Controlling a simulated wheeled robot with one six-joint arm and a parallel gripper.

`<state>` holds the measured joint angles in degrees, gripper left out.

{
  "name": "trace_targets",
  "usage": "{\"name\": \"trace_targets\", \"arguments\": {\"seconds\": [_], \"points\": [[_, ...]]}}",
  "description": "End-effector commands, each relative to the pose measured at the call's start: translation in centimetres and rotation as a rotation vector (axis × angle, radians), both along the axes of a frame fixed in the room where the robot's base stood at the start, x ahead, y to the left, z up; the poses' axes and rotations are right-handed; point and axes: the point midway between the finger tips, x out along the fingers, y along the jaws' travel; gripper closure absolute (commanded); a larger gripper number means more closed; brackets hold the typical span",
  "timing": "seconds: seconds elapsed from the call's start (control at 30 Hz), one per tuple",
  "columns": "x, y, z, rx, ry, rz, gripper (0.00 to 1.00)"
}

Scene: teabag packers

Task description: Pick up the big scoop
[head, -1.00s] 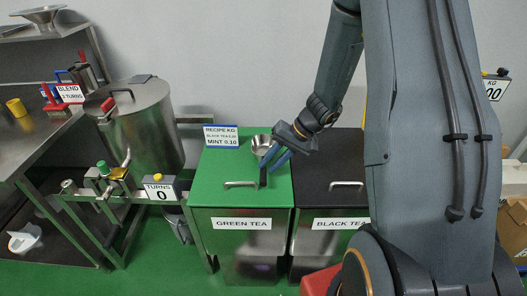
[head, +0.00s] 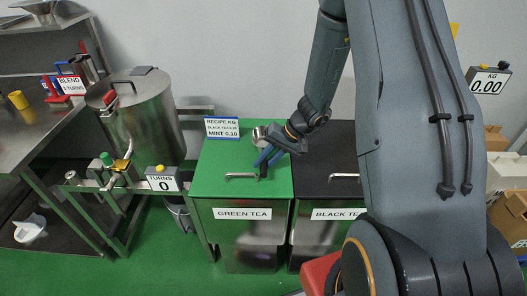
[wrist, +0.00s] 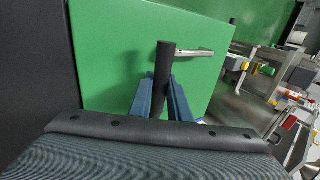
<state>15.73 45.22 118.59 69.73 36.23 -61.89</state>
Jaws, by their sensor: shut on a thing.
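The scoop has a round steel bowl (head: 259,135) and a black handle. It is over the green lid of the green tea bin (head: 215,178); I cannot tell whether it touches the lid. My gripper (head: 264,160) is low over that lid, with its blue fingers shut on the scoop's handle. In the wrist view the black handle (wrist: 164,62) stands up between the blue fingers of my gripper (wrist: 161,88). The bowl is hidden in the wrist view. No second scoop shows for comparing size.
A recipe sign (head: 222,128) stands at the lid's back edge and a metal lid handle (head: 241,175) at its front. The black tea bin (head: 325,170) adjoins on the right. A steel drum (head: 145,115) and turns counter (head: 162,179) are to the left. A scale display (head: 487,81) is at right.

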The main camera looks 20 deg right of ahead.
Motion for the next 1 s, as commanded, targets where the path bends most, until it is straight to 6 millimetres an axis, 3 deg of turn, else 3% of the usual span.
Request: {"name": "trace_targets", "arguments": {"seconds": [0.27,0.7,1.0], "points": [[0.1,0.0,1.3,0.000,-0.003,0.001,1.00],[0.1,0.0,7.8,-0.001,-0.004,0.001,1.00],[0.0,0.0,10.0,0.001,-0.001,-0.001,1.00]]}}
